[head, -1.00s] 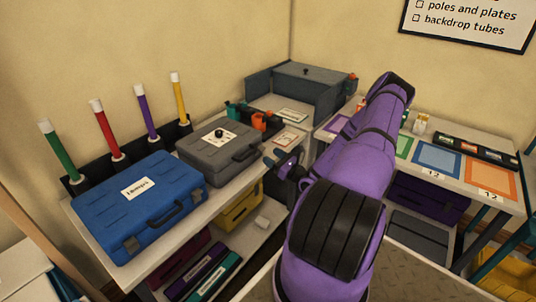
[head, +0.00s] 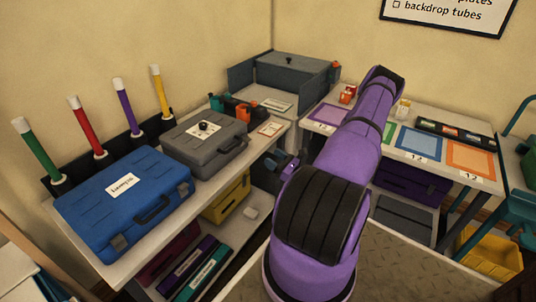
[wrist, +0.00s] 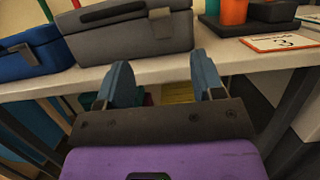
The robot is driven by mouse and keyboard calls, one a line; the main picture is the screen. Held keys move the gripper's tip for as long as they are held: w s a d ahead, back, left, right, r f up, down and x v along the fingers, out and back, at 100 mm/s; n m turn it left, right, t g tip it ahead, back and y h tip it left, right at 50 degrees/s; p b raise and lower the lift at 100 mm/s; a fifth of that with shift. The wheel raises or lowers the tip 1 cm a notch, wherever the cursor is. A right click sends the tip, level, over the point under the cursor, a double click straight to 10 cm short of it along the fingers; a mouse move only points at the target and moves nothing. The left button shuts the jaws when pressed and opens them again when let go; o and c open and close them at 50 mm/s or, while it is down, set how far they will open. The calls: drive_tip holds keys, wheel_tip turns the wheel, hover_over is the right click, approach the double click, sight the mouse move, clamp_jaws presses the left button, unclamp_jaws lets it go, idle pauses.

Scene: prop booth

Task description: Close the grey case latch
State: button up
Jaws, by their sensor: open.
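The grey case (head: 208,147) stands shut-lidded on the left table, with a white label and a dark knob-like spot on top. In the wrist view the grey case (wrist: 120,42) is ahead, above and left of the fingers, its dark handle showing. A pale latch-like piece (wrist: 160,22) is on its front; I cannot tell whether it is fastened. My gripper (head: 284,163) is right of the case, off the table's front edge.
A blue case (head: 125,205) stands left of the grey case. Orange and teal items (head: 241,112) and a small card (head: 270,129) are on its right. The table's front edge (wrist: 225,63) lies between gripper and case. A yellow case (head: 227,198) is below.

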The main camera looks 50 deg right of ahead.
drive_tip(key=w+r+t, duration=0.1)
drive_tip(key=w+r, duration=0.2)
drive_tip(key=w, duration=0.7)
drive_tip(key=shift+w+a, duration=0.2)
drive_tip(key=shift+a, duration=0.25)
